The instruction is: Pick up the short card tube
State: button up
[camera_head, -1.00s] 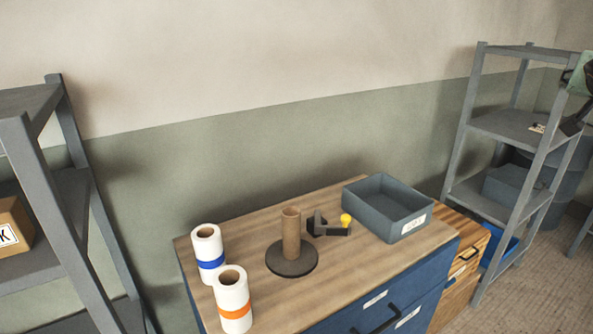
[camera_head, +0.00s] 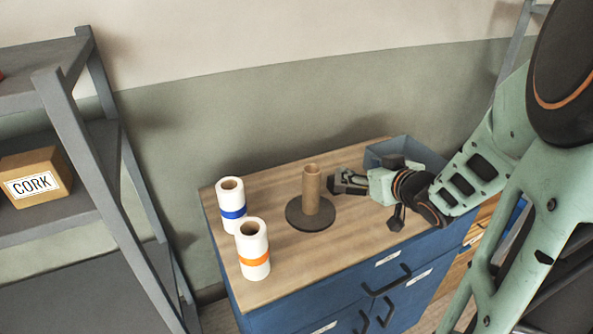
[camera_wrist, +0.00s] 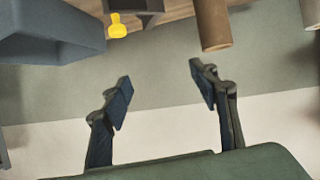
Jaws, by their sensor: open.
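The short card tube (camera_head: 311,188) is brown and hollow. It stands upright on a dark round base (camera_head: 301,219) on the wooden top of the blue cabinet. My gripper (camera_head: 338,182) is just right of the tube in the head view, its fingers pointing towards it. In the wrist view my gripper (camera_wrist: 160,82) is open, with nothing between its fingers. There the tube (camera_wrist: 213,25) shows at the top, ahead of the right finger and apart from it.
White rolls with a blue band (camera_head: 231,204) and an orange band (camera_head: 253,252) stand left of the tube. A grey-blue bin (camera_head: 378,154) is behind my gripper. A yellow knob (camera_wrist: 117,25) shows in the wrist view. A shelf rack (camera_head: 105,165) with a CORK box (camera_head: 35,180) is left.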

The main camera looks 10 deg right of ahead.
jog(key=s+a+f+n+y, duration=0.1)
jog(key=s+a+y, duration=0.1)
jog(key=a, duration=0.5)
jog(key=b, duration=0.1)
send_near(308, 169)
jog(key=shift+w+f, duration=0.8)
jog(key=shift+w, duration=0.2)
jog(key=shift+a+r+b+x, duration=0.1)
jog(key=shift+b+x, duration=0.1)
jog(key=shift+x, duration=1.15)
jog(key=shift+a+r+b+x, duration=0.1)
jog(key=shift+b+x, duration=0.05)
jog(key=shift+x, duration=1.25)
jog(key=c, duration=1.2)
